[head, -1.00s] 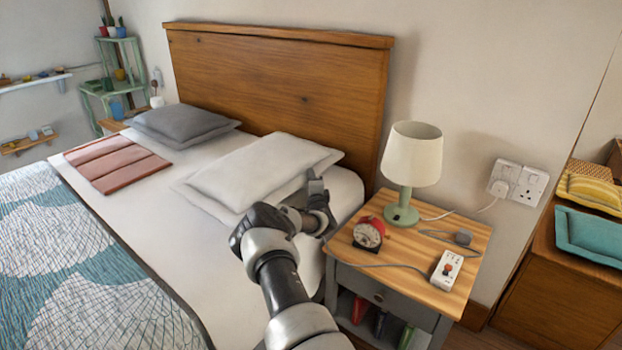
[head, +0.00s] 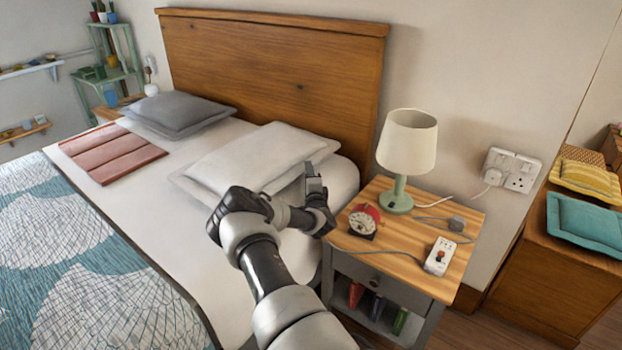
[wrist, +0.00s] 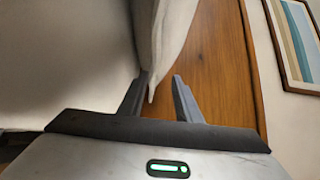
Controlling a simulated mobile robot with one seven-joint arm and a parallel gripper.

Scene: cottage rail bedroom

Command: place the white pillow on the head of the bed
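The white pillow (head: 255,155) lies at the right half of the bed's head end, in front of the wooden headboard (head: 270,65). A pale layer shows under its near left edge. My gripper (head: 312,172) is at the pillow's near right side, above the bed's edge by the nightstand. In the wrist view my gripper (wrist: 161,76) has its two fingers apart. A drooping edge of the white pillow (wrist: 172,40) hangs down between them, close to the left finger. Whether it touches that finger is hard to tell. The bed (head: 150,205) has a white sheet.
A grey pillow (head: 180,112) and a folded pink blanket (head: 112,152) lie on the bed's left side.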

